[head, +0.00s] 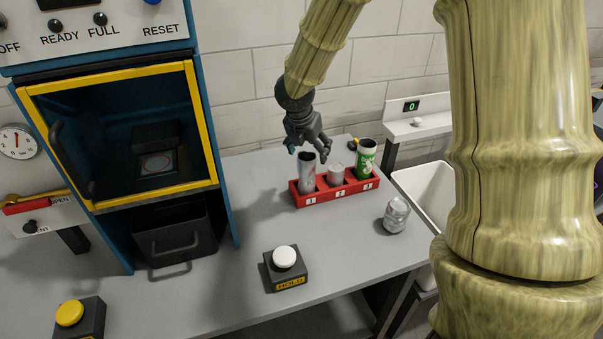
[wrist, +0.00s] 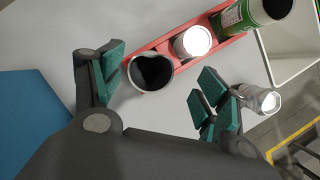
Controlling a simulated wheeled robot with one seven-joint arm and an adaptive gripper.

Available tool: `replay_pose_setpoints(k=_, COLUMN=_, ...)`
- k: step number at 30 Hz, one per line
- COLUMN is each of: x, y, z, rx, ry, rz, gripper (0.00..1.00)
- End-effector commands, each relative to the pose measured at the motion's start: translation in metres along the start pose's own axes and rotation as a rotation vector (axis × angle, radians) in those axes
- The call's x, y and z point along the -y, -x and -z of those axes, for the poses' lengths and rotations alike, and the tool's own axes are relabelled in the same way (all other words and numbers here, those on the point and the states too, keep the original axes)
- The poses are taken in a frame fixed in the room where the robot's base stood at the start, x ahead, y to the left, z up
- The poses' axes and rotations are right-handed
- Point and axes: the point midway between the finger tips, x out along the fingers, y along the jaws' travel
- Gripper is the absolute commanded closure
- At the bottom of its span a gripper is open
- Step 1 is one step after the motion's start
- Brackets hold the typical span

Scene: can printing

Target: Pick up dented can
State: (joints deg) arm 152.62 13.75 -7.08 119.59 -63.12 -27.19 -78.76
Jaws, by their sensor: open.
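A red rack (head: 338,196) with slots marked 1, 2 and 3 stands on the grey table. A tall silver can (head: 307,178) with a dark open top is in slot 1, a shorter silver can (head: 336,176) in slot 2 and a green can (head: 366,162) in slot 3. Another silver can (head: 396,215), with an uneven-looking side, stands apart to the right of the rack. Which can is dented is not certain. My gripper (head: 308,152) is open above slot 1. In the wrist view the slot 1 can (wrist: 152,73) shows between its fingers, with no clear contact.
A blue machine (head: 215,150) with a yellow-framed opening stands at the left. A HOLD button box (head: 286,270) is at the front of the table. A white sink (head: 425,190) lies beyond the right edge. The table between machine and rack is clear.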

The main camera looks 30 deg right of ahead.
Motion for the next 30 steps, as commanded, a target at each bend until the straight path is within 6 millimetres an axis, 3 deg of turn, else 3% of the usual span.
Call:
replay_pose_setpoints(k=6, x=-0.017, y=-0.032, z=-0.004, rx=-0.009, ry=0.008, rz=0.013, gripper=0.26)
replay_pose_setpoints(k=30, x=-0.023, y=-0.090, z=0.004, rx=-0.010, ry=0.010, rz=0.015, gripper=0.26)
